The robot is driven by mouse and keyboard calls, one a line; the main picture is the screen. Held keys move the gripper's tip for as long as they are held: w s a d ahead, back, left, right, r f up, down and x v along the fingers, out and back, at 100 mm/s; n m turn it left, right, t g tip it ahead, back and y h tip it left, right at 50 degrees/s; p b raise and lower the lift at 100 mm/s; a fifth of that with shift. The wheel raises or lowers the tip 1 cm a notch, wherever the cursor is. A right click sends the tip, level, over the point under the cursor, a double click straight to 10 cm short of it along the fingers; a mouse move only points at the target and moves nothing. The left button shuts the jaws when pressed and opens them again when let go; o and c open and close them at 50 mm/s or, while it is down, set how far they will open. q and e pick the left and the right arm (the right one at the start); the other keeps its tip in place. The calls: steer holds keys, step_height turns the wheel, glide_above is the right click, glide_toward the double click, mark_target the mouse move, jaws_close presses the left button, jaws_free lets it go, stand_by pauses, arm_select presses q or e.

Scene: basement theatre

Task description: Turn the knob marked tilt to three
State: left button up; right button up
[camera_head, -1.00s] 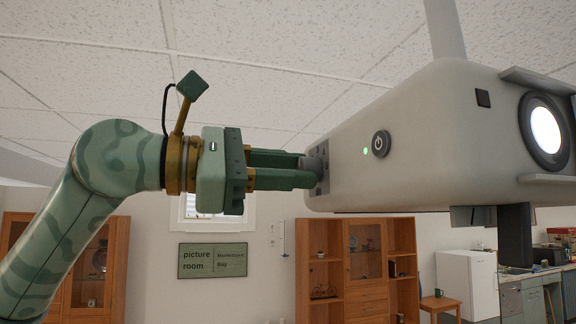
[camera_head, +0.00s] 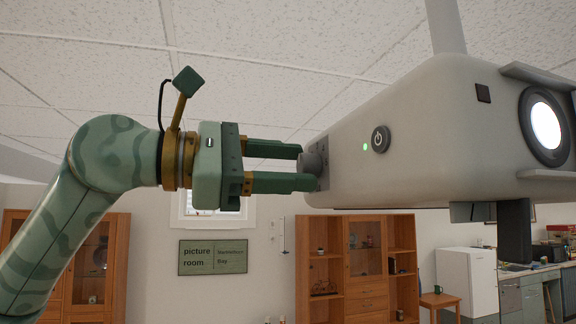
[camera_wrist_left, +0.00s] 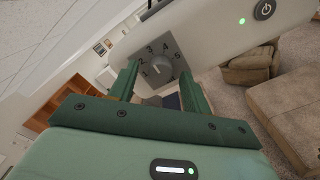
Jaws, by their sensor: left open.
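The grey knob (camera_head: 313,162) sits on the left end face of the pale grey projector (camera_head: 400,130), which hangs from a ceiling pole. In the left wrist view the knob (camera_wrist_left: 158,71) has a dial plate with the numbers 1 to 5 around it. I cannot read its name or tell surely which number its pointer faces. My left gripper (camera_head: 303,167) is open, one finger above and one below the knob in the head view. In the left wrist view its fingers (camera_wrist_left: 159,70) stand on both sides of the knob, seemingly apart from it. My right gripper is out of view.
A power button (camera_head: 380,139) with a green light is on the projector's side, and its lit lens (camera_head: 545,130) is at the right. Wooden cabinets (camera_head: 365,262) and a white fridge (camera_head: 467,279) stand well behind. Free air lies below the left arm.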

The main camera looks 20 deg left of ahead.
arm_select(q)
steer(key=b+v, duration=0.3)
steer(key=v, duration=1.3)
steer(key=shift+b, duration=0.3)
